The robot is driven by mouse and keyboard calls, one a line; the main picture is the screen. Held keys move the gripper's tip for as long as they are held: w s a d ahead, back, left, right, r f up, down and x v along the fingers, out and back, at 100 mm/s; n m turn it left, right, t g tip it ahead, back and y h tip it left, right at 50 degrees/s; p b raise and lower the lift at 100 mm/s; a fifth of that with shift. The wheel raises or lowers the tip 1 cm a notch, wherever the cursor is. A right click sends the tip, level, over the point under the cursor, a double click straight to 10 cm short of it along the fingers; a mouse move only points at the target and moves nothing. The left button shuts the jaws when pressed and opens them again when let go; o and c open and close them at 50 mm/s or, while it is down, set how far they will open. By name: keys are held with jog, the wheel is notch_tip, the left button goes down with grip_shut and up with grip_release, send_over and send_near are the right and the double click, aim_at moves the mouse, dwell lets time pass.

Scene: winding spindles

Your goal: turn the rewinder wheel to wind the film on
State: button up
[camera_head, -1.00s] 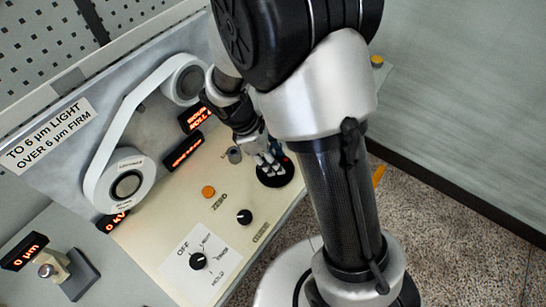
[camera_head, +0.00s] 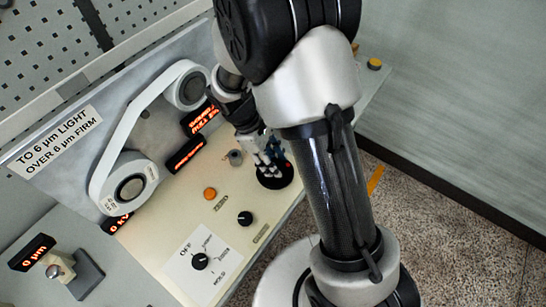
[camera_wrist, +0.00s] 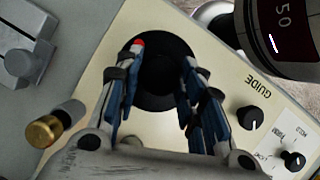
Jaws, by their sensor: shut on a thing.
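The rewinder wheel is a black disc (camera_head: 275,183) on the cream panel, with a small red mark near its rim. It also shows in the wrist view (camera_wrist: 160,75), with the red mark at its upper left. My gripper (camera_head: 270,160) is over the wheel, and its blue-padded fingers (camera_wrist: 160,85) are at opposite sides, shut on it. The fingers and arm hide part of the wheel. White film (camera_head: 135,115) runs as a band between the lower roll (camera_head: 131,187) and the upper roll (camera_head: 192,88).
An orange button (camera_head: 210,193), a black knob (camera_head: 245,218) and a selector dial (camera_head: 200,261) lie on the panel near the wheel. Lit displays (camera_head: 185,153) stand beside the film. A small metal stand (camera_head: 75,272) is at lower left. Open floor lies to the right.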

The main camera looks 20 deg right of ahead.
jog(key=m+p, duration=0.1)
jog(key=m, duration=0.1)
jog(key=m+g+y+p, duration=0.1)
jog(key=m, duration=0.1)
jog(key=shift+w+d+r+m+p, duration=0.1)
jog(key=shift+d+r+m+p, duration=0.05)
jog(key=shift+m+p, duration=0.2)
jog(key=m, duration=0.2)
jog(key=m+y+p, duration=0.1)
jog(key=shift+d+m+g+y+p, duration=0.1)
jog(key=shift+m+g+y+p, duration=0.2)
jog(key=shift+m+g, duration=0.1)
jog(key=m+y+p, duration=0.1)
jog(key=m, duration=0.3)
jog(key=shift+d+y, duration=0.1)
jog(key=shift+y, duration=0.3)
jog(key=shift+d+m+y+p, duration=0.1)
jog(key=shift+m+y+p, duration=0.6)
jog(key=shift+m, duration=1.35)
jog(key=shift+t, duration=0.3)
jog(key=o, duration=1.1)
jog(key=shift+c, duration=0.2)
